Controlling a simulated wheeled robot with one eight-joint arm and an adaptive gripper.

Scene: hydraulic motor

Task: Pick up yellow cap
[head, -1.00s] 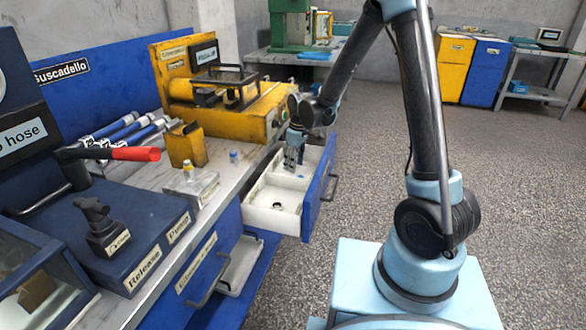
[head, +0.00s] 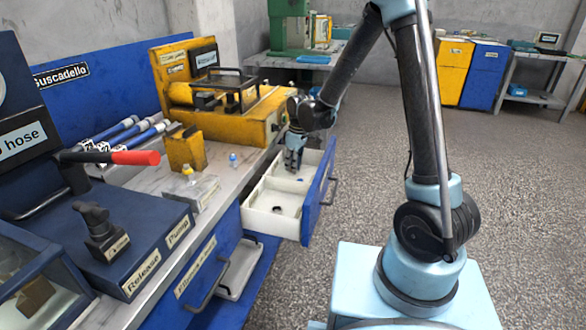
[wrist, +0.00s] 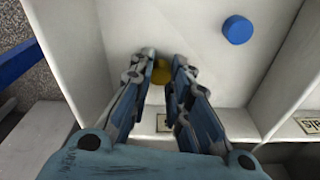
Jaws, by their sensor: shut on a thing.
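The yellow cap (wrist: 159,71) shows between my fingertips in the wrist view, partly hidden by the fingers. My gripper (wrist: 165,64) is shut on it, inside a white compartment of the open drawer. In the head view my gripper (head: 293,170) points down into the far part of the drawer, and the cap cannot be made out there. A blue cap (wrist: 238,30) lies apart from my fingers in the same compartment.
The open blue drawer (head: 318,200) has white dividing walls (wrist: 272,65) close to my fingers. Its near compartment holds a small dark ring (head: 278,209). A yellow machine (head: 235,118) and a small blue-topped item (head: 233,158) stand on the counter.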

